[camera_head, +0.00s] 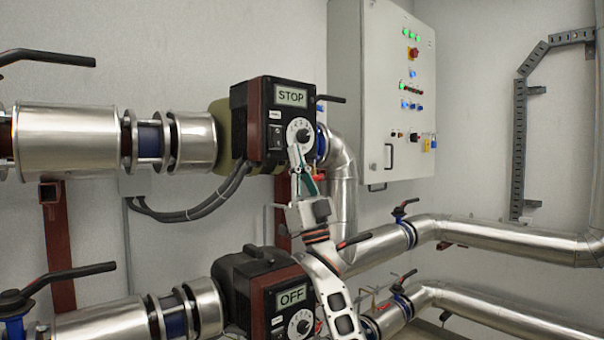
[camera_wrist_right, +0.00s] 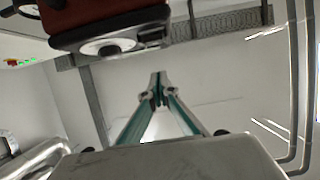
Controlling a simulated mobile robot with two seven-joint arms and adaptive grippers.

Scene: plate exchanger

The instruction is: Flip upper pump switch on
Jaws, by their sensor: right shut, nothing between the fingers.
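The upper pump (camera_head: 258,95) is a black and dark red box on the upper pipe, and its display (camera_head: 291,96) reads STOP. Its small black switch (camera_head: 276,137) sits on the front face, left of the white dial (camera_head: 299,132); the lever's position is too small to tell. My right gripper (camera_head: 295,152) is shut and empty, pointing up just below the dial and right of the switch; I cannot tell whether it touches the pump. In the right wrist view the closed fingertips (camera_wrist_right: 158,88) show below the pump (camera_wrist_right: 105,22). My left gripper is out of view.
A lower pump (camera_head: 262,290) reads OFF, partly behind my right arm. Black cables (camera_head: 190,213) hang left of the upper pump. A valve handle (camera_head: 331,99) juts out at its right. A grey control cabinet (camera_head: 372,95) hangs on the wall. Silver pipes (camera_head: 495,238) run right.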

